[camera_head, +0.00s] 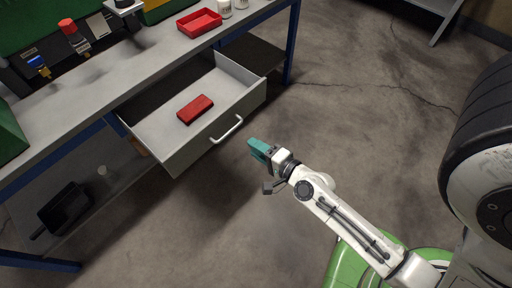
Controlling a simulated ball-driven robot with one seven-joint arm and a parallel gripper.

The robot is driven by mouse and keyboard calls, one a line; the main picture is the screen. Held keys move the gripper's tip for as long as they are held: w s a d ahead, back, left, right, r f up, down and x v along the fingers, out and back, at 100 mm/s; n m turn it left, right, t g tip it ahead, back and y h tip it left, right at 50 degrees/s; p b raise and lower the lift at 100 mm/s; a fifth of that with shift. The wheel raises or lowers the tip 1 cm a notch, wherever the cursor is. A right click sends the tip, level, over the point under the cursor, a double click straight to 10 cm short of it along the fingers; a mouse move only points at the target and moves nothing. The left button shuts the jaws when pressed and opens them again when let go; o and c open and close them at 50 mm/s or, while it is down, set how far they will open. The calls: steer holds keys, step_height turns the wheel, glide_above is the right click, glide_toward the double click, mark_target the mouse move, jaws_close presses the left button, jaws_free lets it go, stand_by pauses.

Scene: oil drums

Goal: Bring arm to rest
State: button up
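My gripper (259,150) is at the end of my white arm, with teal fingers. It is over the floor, just right of the open drawer (188,153) and a short way from the drawer's handle (227,130), apart from it. The fingers look close together, but the view is too small to tell whether they are shut. Nothing is visibly held. A red box-shaped object (195,109) lies inside the pulled-out drawer.
The workbench (150,64) carries a red tray (199,22), white containers (224,8) and a red-capped item (70,30). A black bin (65,208) sits on the lower shelf. Cracked concrete floor (370,90) is clear to the right.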

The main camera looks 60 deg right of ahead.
stand_by(0.4)
steer(key=a+r+n+g+y+p, duration=0.4)
steer(key=a+n+g+y+p, duration=0.25)
steer(key=a+n, duration=0.6)
steer(key=s+d+r+n+g+h+p, duration=0.2)
steer(key=s+r+n+g+p, duration=0.1)
steer(key=s+r+n+g, duration=0.3)
steer(key=s+n+g, duration=0.1)
steer(key=s+n, duration=0.1)
steer(key=shift+s+d, duration=0.2)
steer(key=shift+s, duration=0.15)
